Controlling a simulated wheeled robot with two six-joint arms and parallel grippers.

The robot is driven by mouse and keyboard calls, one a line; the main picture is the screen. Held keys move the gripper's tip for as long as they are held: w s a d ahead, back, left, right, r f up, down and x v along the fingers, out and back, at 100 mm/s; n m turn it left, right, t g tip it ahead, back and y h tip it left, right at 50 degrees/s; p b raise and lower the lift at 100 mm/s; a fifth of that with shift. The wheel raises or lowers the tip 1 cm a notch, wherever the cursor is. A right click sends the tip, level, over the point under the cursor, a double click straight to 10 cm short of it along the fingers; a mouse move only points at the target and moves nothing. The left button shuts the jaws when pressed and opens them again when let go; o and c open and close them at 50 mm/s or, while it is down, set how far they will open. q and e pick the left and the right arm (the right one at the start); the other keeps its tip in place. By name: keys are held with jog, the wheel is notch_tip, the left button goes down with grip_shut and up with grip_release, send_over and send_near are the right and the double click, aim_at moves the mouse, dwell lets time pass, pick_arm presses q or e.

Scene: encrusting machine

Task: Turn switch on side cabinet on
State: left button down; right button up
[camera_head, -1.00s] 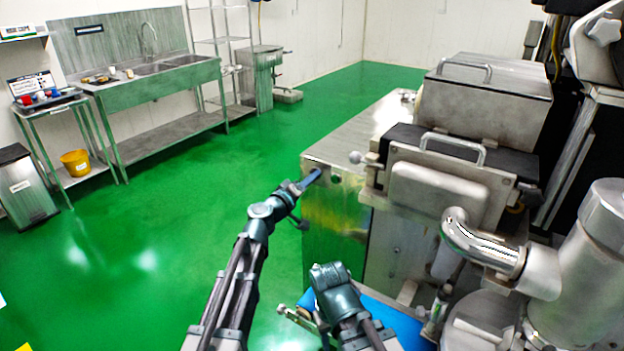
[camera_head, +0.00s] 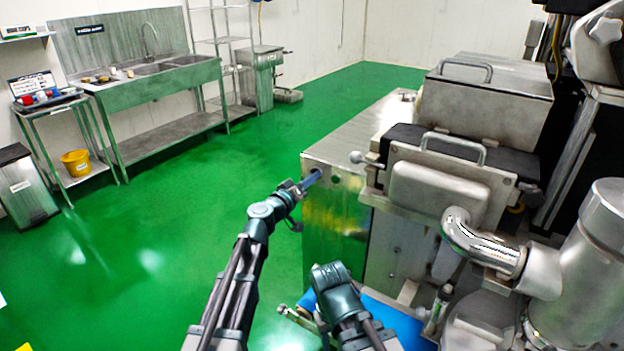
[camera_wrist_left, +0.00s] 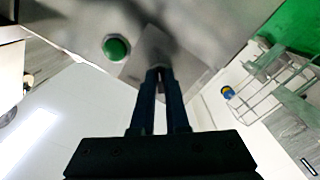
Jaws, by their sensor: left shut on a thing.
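The side cabinet (camera_head: 335,225) is a shiny steel box right of centre in the head view. My left gripper (camera_head: 314,178) reaches its upper left corner, with the fingertips at the panel face. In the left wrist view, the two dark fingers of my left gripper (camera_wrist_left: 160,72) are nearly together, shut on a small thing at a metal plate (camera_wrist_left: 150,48). That thing is mostly hidden by the fingers; its place fits the switch, but its turn angle cannot be read. A round green button (camera_wrist_left: 116,48) sits beside the plate.
The steel machine (camera_head: 450,195) with a lidded box and a curved pipe (camera_head: 480,245) stands to the right of the cabinet. Green floor (camera_head: 170,220) is open to the left. A sink bench (camera_head: 160,85) and a small side table (camera_head: 50,105) stand along the back wall.

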pick_arm(q)
jog(key=c, duration=0.9)
grip_release()
jog(key=v, duration=1.4)
